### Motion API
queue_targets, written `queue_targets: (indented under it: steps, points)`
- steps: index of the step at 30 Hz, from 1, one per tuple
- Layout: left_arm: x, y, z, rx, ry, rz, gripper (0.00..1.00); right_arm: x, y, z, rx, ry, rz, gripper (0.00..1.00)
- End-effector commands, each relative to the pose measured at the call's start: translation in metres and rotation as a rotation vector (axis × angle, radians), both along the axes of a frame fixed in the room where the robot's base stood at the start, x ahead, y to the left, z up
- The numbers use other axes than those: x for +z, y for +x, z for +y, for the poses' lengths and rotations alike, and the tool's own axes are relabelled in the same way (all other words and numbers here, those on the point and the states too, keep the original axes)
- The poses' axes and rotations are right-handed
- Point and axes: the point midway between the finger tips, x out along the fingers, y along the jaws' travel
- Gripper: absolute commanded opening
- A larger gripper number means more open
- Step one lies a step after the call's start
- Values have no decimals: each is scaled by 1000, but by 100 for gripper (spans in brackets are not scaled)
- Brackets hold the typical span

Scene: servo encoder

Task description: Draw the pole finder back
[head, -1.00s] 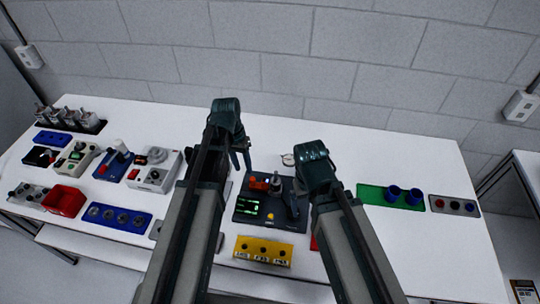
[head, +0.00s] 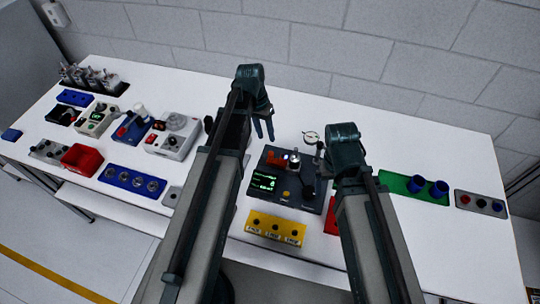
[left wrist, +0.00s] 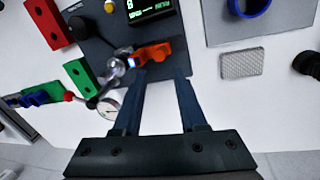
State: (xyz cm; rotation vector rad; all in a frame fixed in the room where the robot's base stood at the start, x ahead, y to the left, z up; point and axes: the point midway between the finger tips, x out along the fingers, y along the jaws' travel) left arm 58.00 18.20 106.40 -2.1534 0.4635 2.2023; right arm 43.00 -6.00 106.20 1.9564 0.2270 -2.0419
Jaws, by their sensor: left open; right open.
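The dark panel station (head: 290,204) stands mid-table, with a lit green display (head: 263,183) and an orange part (head: 276,160) beside a silver round part (head: 294,159). I cannot tell for certain which part is the pole finder. My left gripper (head: 263,132) is open and empty, above and behind the station. In the left wrist view the orange part (left wrist: 153,53) lies just beyond the open fingertips, with the silver part (left wrist: 117,67) to its left; contact is not clear. My right gripper (head: 325,152) is at the station's right, its fingers mostly hidden.
A dial gauge (head: 311,137) stands behind the station. A yellow block (head: 276,229) lies in front, and a red block (head: 332,216) is partly hidden by my right arm. A green tray (head: 400,184) with blue cups is at the right. Several devices and a red bin (head: 82,159) fill the left.

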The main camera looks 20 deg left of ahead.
Motion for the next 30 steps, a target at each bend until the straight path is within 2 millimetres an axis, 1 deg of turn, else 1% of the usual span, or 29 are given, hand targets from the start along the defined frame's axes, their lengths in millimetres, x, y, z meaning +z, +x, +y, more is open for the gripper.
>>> queue_targets:
  steps: [1, 12, 15, 20, 28, 29, 30]
  points:
    - [-16, -1, -2, -1, 0, 0, 41, -16, 0, 0, 2, 0, 0, 94]
    - [-68, -3, -12, 0, 0, 0, 41, -68, 0, 0, 4, -1, 0, 94]
    - [-79, -3, -14, 0, 0, 0, 41, -79, 0, 0, 3, -1, 0, 94]
    - [-86, -4, -16, 0, 0, 0, 41, -86, 0, 0, 3, -1, 0, 94]
    - [-85, -4, -16, 0, 0, 0, 41, -85, 0, 0, 3, -1, 0, 94]
    - [-85, -4, -16, 0, 0, 0, 38, -85, 0, 0, 3, -1, 0, 94]
    - [-85, -4, -16, 0, 0, 0, 30, -85, 0, 0, 3, -1, 0, 94]
